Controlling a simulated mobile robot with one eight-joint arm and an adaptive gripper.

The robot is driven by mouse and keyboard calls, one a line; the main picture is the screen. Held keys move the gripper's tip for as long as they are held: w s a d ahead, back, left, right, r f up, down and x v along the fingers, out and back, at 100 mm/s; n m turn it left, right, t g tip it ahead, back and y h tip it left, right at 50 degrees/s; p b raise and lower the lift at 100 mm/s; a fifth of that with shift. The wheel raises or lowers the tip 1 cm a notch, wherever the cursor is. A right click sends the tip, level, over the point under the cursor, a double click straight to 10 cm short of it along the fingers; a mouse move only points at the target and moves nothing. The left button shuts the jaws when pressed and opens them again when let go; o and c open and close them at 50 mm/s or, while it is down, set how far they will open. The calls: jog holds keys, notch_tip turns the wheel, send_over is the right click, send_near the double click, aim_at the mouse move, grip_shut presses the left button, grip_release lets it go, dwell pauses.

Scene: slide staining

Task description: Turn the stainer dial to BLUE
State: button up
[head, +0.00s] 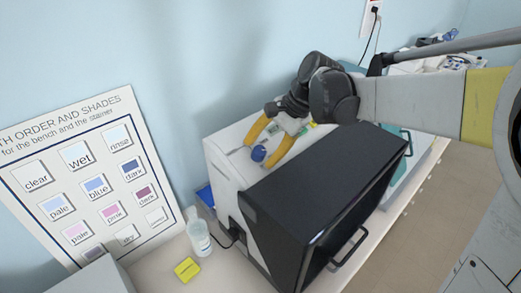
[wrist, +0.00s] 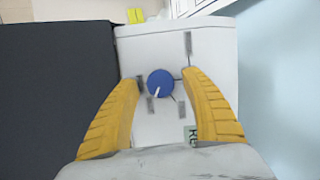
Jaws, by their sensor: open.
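The stainer dial is a round blue knob (wrist: 160,83) with a white pointer mark on its lower left side in the wrist view. It sits on the white top panel of the stainer (head: 226,160), with several grey labels around it, too blurred to read. In the head view the blue dial (head: 258,153) shows between the yellow fingers. My gripper (head: 267,150) is open above the panel, its fingertips (wrist: 162,78) on either side of the dial with gaps. I cannot tell whether they touch the panel.
A black front housing with a handle (head: 325,205) adjoins the white panel. A chart of shades (head: 85,190) leans on the wall at left. A blue wall is close behind the stainer.

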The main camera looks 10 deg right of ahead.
jog(key=v, duration=1.2)
